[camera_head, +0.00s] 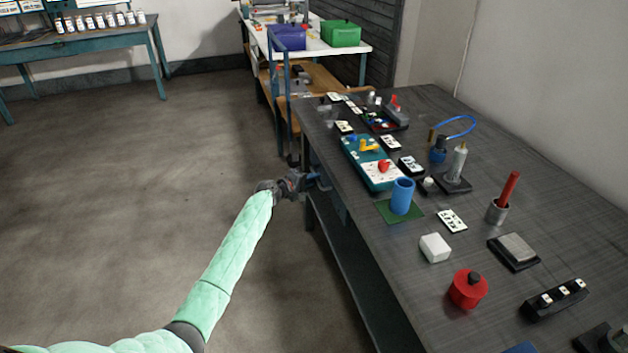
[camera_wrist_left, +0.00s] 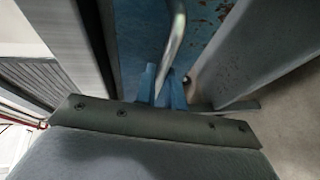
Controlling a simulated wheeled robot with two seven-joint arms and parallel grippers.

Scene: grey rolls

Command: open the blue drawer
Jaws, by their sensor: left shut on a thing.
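The blue drawer (camera_wrist_left: 140,35) shows in the left wrist view as a worn blue front with rust spots. A shiny metal handle bar (camera_wrist_left: 175,35) runs down in front of it. My left gripper (camera_wrist_left: 163,88) has its two blue fingers closed around the lower end of the bar. In the head view my left gripper (camera_head: 317,181) is at the left side of the dark table, just below the top's edge. There the drawer is mostly hidden by the tabletop and the gripper, and I cannot tell how far out it stands. My right gripper is not in view.
The dark tabletop (camera_head: 470,275) holds a blue cup (camera_head: 402,196), a white block (camera_head: 435,247), a red pot (camera_head: 468,289) and a teal tray (camera_head: 353,152). Grey frame parts flank the drawer front in the wrist view. The floor (camera_head: 150,180) left of the table is clear.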

